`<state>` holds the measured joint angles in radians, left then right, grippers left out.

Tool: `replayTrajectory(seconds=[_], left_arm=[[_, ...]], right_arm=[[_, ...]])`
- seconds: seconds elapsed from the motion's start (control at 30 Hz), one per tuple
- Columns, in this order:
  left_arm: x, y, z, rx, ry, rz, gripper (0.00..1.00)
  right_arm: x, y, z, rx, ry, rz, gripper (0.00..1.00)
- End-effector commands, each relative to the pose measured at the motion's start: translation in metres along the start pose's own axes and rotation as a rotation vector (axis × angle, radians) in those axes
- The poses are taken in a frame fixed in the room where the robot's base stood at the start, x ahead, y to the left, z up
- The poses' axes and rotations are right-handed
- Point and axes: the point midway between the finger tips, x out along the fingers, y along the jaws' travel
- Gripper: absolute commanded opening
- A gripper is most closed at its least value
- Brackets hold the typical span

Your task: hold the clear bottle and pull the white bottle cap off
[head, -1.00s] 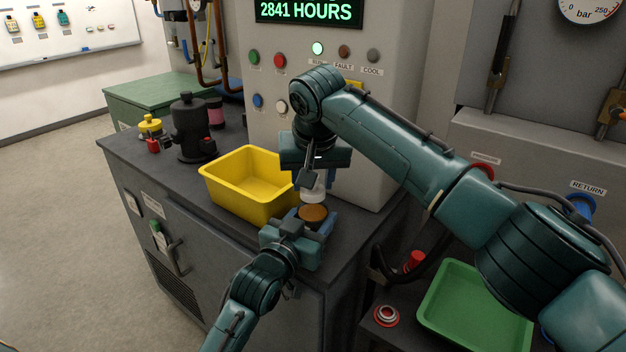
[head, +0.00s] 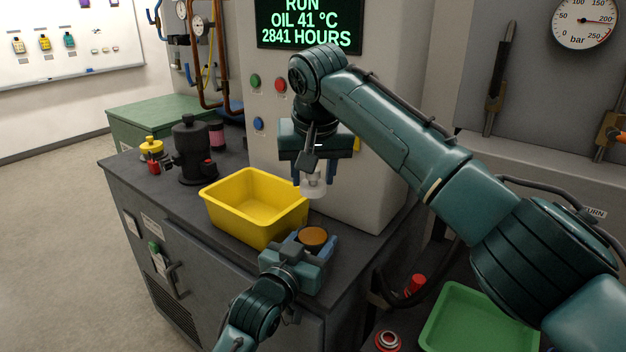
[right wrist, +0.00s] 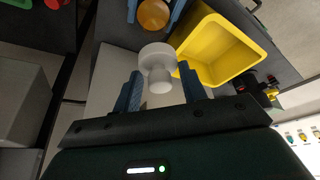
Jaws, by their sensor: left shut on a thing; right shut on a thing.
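The white bottle cap (head: 313,188) is a pale disc with a narrower knob. My right gripper (head: 314,175) is shut on its knob and holds it in the air, clear of the bottle. In the right wrist view the cap (right wrist: 157,58) sits between the two blue fingers. The bottle (head: 313,236) shows only as a round orange-brown top, below the cap and with a visible gap. My left gripper (head: 311,246) is shut around the bottle on the dark bench. The bottle top also shows in the right wrist view (right wrist: 154,14). The bottle's clear sides are hidden by the left gripper.
A yellow bin (head: 232,216) stands on the bench (head: 185,212) just left of both grippers. A black pump-like device (head: 194,158) is farther left. The grey machine (head: 375,185) rises behind the grippers. A green tray (head: 470,335) lies lower right.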

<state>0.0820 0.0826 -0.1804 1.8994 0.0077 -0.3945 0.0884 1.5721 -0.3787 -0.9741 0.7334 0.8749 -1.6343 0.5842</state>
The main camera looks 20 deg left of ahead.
Motion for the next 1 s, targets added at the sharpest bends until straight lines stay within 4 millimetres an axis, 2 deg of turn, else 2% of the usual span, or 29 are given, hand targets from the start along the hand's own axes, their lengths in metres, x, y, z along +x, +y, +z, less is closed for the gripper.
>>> replayTrajectory(seconds=[0.23,0.27,0.57,0.83,1.0], left_arm=[[0.000,0.000,0.001,0.001,-0.001,0.000,0.26],[0.000,0.000,0.001,0.001,-0.001,0.000,0.55],[0.000,0.000,0.000,0.000,-0.001,0.000,0.78],[-0.002,0.000,0.000,0.000,0.000,0.000,0.78],[-0.024,0.000,0.001,0.001,-0.003,0.000,0.78]], right_arm=[[-0.001,0.000,0.000,0.000,0.000,0.000,0.22],[-0.001,0.000,0.000,0.000,0.000,0.000,0.22],[-0.001,0.000,0.000,0.000,0.000,0.000,0.22],[-0.001,0.000,0.000,0.000,0.000,0.000,0.22],[-0.001,0.000,0.000,0.000,0.000,0.000,0.22]])
